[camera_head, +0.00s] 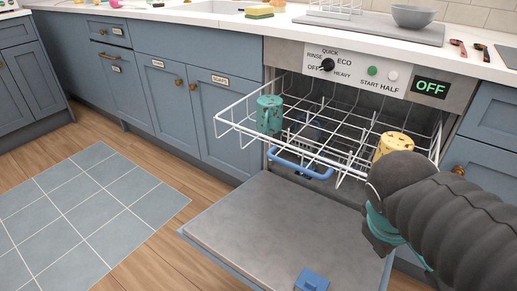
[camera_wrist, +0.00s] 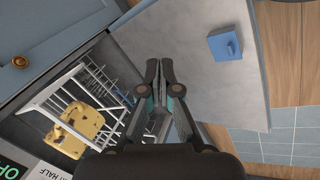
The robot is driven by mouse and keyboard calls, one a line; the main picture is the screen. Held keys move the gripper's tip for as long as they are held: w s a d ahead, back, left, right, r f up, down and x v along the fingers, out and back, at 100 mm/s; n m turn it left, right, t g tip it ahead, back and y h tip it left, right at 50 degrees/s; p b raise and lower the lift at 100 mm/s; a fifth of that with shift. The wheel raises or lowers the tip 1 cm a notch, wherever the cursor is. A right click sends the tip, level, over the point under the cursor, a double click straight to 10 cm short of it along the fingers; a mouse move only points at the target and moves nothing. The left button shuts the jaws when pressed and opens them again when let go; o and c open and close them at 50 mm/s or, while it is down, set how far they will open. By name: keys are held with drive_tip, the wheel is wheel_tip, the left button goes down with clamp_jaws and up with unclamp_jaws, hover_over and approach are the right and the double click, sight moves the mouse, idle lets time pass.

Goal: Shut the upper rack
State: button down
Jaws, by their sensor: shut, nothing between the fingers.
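The upper rack (camera_head: 340,160) is a white wire basket, pulled out of the dishwasher over its lowered door (camera_head: 270,225). A teal patterned cup (camera_head: 269,115) stands at its left and a yellow patterned cup (camera_head: 396,144) at its right. The rack (camera_wrist: 50,100) and yellow cup (camera_wrist: 82,127) also show at left in the wrist view. My gripper (camera_wrist: 160,72) is shut and empty, pointing down over the door beside the rack. In the head view, its fingertips are hidden behind my arm at the right. I cannot tell whether it touches the rack.
A blue handle (camera_head: 300,164) shows below the rack. A blue block-like piece (camera_head: 312,280) lies on the door near its outer edge; it also shows in the wrist view (camera_wrist: 225,44). Closed blue cabinets (camera_head: 190,105) stand left. The floor around the grey mat (camera_head: 85,210) is clear.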

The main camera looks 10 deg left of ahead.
drive_tip(key=w+a+n+h+b, duration=0.1)
drive_tip(key=w+a+n+h, duration=0.25)
drive_tip(key=n, duration=0.25)
drive_tip(key=n+t+b, duration=0.4)
drive_tip(key=n+t, duration=1)
drive_tip(key=n, duration=0.4)
approach(266, 141)
drive_tip(key=b+x, duration=0.1)
drive_tip(key=x, duration=0.6)
drive_tip(key=shift+w, duration=0.1)
